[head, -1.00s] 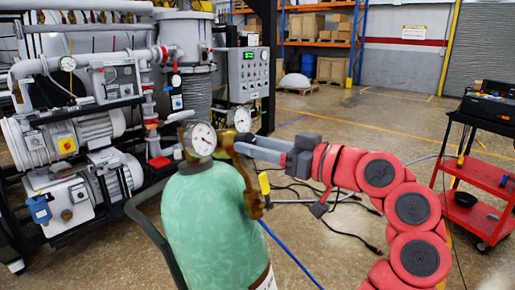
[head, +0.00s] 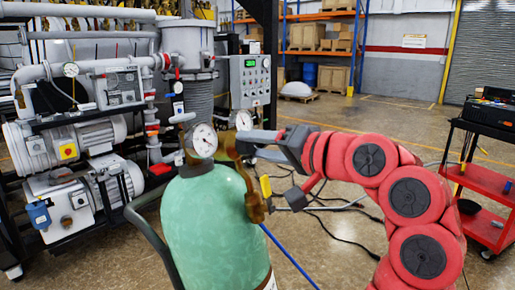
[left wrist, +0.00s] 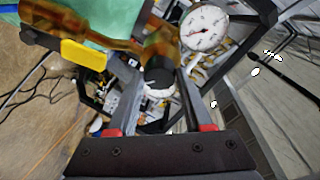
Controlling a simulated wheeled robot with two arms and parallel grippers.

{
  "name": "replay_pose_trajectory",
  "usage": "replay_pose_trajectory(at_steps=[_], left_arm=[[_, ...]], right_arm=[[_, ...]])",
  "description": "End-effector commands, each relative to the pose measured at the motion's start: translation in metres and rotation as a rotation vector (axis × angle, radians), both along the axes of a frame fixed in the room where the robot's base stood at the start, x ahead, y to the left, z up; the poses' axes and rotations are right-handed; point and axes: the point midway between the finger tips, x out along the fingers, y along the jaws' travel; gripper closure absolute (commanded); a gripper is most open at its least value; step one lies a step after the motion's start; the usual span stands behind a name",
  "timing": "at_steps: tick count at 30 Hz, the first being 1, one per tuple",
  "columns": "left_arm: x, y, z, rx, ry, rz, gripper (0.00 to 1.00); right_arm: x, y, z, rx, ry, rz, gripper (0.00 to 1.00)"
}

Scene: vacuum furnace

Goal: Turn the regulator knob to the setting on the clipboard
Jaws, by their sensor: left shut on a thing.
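A green gas cylinder (head: 213,220) stands in the middle of the head view with a brass regulator (head: 256,198) at its top right. One white dial gauge (head: 203,140) faces me, and a second gauge (head: 244,121) sits behind it. My left gripper (head: 256,144) is at the regulator, level with the gauges. In the left wrist view its fingers (left wrist: 155,82) are on either side of a dark round knob (left wrist: 160,72) with a pale lower part, and are shut on it. A gauge (left wrist: 204,27) shows there too; its reading is too small to tell. The clipboard and my right gripper are not in view.
A yellow-ended part (head: 266,187) sits beside the regulator below my gripper. A blue hose (head: 287,254) runs to the floor. Pump machinery (head: 80,150) fills the left, with a control box (head: 248,76) behind. A red cart (head: 484,180) stands right. Black cables lie on the floor.

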Motion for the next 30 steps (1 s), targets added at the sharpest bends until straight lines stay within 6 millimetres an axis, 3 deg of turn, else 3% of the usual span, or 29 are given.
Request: replay_pose_trajectory(at_steps=[12,30], left_arm=[[0.0002,0.0001,0.0016,0.092,0.186,-0.055,1.00],[0.0004,-0.0002,0.0018,0.109,0.221,-0.066,1.00]], right_arm=[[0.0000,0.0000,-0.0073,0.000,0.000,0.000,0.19],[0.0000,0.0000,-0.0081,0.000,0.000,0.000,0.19]])
